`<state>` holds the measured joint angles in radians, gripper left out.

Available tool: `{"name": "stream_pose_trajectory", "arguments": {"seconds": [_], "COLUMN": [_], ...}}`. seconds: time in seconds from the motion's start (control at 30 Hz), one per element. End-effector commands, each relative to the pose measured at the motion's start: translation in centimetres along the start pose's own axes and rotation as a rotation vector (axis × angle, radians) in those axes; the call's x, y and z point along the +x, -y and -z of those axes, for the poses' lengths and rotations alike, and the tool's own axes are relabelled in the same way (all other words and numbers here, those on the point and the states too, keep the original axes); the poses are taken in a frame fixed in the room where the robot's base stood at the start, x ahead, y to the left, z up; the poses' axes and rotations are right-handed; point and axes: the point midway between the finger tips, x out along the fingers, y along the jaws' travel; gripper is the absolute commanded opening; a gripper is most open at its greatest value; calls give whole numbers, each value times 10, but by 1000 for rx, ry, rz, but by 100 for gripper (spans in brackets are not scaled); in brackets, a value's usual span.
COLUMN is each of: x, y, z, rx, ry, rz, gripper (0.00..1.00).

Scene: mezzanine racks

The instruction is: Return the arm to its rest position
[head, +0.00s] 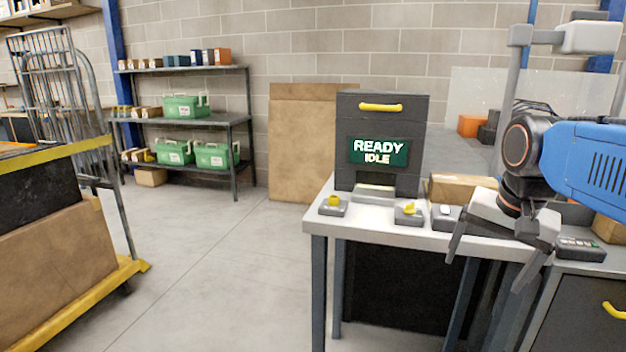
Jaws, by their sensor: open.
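My arm (585,158) comes in from the right edge of the head view, with a blue link and a dark round joint. My gripper (492,267) hangs from it, pointing down, in front of the front edge of the white table (390,229). Its two grey fingers are spread wide apart and nothing shows between them. It hides part of the table's right end.
On the table stand a dark machine (382,110) reading "READY IDLE", small control boxes (408,213) and a cardboard box (460,188). A keypad (580,249) lies right of my gripper. A yellow-edged cart (65,240) stands left. Open floor (210,260) lies between.

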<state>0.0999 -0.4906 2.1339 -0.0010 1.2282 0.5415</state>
Motion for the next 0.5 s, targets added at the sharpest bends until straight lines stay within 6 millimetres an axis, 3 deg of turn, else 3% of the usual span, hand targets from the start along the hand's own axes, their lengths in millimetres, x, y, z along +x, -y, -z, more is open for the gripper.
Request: {"name": "stream_pose_trajectory", "arguments": {"seconds": [0.03, 0.2, 0.4, 0.5], "x": [9, 44, 81, 92], "y": [-6, -25, -44, -49], "z": [-18, -69, -113, -125], "rx": [-65, -309, -535, -599], "ry": [-12, -58, -107, -122], "rz": [11, 42, 65, 70], "gripper": [89, 89, 89, 89]}}
